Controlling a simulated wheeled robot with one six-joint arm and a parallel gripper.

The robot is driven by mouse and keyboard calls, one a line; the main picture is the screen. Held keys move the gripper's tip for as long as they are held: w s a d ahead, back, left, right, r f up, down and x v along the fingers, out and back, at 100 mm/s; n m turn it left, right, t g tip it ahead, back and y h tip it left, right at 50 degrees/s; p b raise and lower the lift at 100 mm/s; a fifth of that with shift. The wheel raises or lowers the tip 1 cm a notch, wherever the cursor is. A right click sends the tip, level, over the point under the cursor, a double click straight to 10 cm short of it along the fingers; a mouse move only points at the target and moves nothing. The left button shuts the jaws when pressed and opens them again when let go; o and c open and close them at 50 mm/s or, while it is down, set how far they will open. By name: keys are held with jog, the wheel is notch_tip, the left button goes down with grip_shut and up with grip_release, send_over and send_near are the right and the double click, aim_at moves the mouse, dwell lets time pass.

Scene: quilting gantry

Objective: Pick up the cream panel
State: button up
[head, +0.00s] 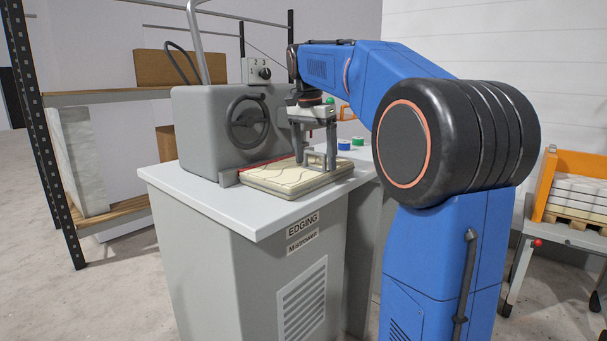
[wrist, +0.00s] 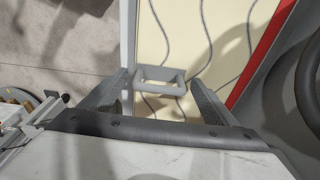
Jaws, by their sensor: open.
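The cream panel (head: 285,178) is a thick padded slab with dark wavy stitch lines. It lies flat on the light worktop of the edging cabinet, and its stitched top fills much of the wrist view (wrist: 182,30). A grey handle-like loop (wrist: 160,75) stands over the panel in the wrist view. My gripper (head: 315,163) points down over the panel's right part. Its fingers are apart, one on each side of the loop in the wrist view (wrist: 160,92). I cannot tell whether they touch it.
A grey machine (head: 222,125) with a dark handwheel stands behind the panel, with a red strip (wrist: 262,55) along its edge. Blue (head: 343,145) and green (head: 358,142) spools stand behind right. A shelf rack (head: 105,97) is left; an orange cart (head: 570,165) is right.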

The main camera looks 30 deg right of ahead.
jog(key=c, duration=1.6)
jog(key=shift+r, duration=0.1)
